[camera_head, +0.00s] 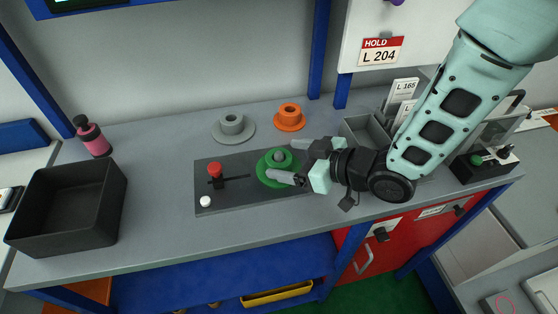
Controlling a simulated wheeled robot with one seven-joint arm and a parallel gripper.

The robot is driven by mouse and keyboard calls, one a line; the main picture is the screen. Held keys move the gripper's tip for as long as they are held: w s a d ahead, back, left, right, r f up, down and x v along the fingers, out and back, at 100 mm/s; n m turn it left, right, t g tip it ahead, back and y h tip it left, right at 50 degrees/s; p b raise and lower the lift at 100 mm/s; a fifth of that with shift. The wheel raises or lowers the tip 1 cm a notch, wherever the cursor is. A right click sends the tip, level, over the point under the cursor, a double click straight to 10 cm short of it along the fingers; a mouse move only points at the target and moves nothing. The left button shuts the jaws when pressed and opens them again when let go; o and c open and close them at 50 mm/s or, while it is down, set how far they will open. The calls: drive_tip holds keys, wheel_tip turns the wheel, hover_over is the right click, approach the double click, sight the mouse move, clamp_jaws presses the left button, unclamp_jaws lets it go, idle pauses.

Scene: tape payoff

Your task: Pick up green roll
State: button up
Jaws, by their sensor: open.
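The green roll (268,181) sits on the right part of a dark grey plate (235,196) on the bench, around a grey peg (279,156). My gripper (283,162) reaches in from the right at the roll's height. It is open, with one finger at the near side of the roll and the other at its far right side. The fingers hide part of the roll. I cannot tell whether they touch it.
A grey roll (232,128) and an orange roll (290,119) stand behind the plate. A red knob (215,169) and white button (206,202) are on the plate's left. A black bin (68,207) and pink bottle (93,138) stand at left. A grey tray (359,130) is behind my gripper.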

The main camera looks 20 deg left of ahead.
sight(284, 157)
drive_tip(key=x, duration=0.3)
drive_tip(key=shift+a+p, duration=0.1)
drive_tip(key=shift+p, duration=0.2)
drive_tip(key=shift+c, duration=0.3)
drive_tip(key=c, duration=1.1)
drive_tip(key=shift+o, duration=0.2)
